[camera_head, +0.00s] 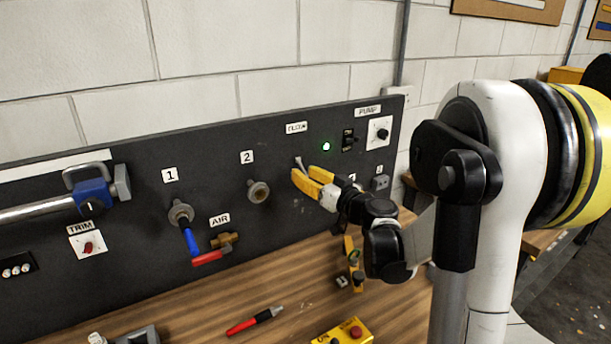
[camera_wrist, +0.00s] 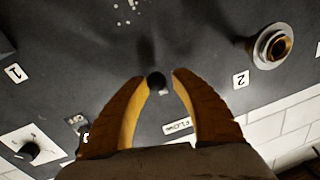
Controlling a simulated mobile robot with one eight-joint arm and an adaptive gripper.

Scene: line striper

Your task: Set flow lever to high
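The flow lever (camera_head: 298,161) is a small lever on the dark panel, under a white label (camera_head: 296,127) that seems to read FLOW. In the wrist view its dark round end (camera_wrist: 157,80) lies between my fingertips, with the label (camera_wrist: 177,127) near the right finger. My gripper (camera_head: 301,176) has yellow fingers and reaches to the panel just at the lever; it also shows in the wrist view (camera_wrist: 158,77). The fingers are apart, with a gap on both sides of the lever end. The lever's base and exact setting are hard to make out.
A lit green lamp (camera_head: 326,146) and a PUMP knob (camera_head: 380,131) sit right of the lever. Port 2 (camera_head: 258,191), port 1 (camera_head: 181,212) and a red AIR handle (camera_head: 210,257) are to its left. A red marker (camera_head: 254,320) lies on the wooden bench (camera_head: 200,310) below.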

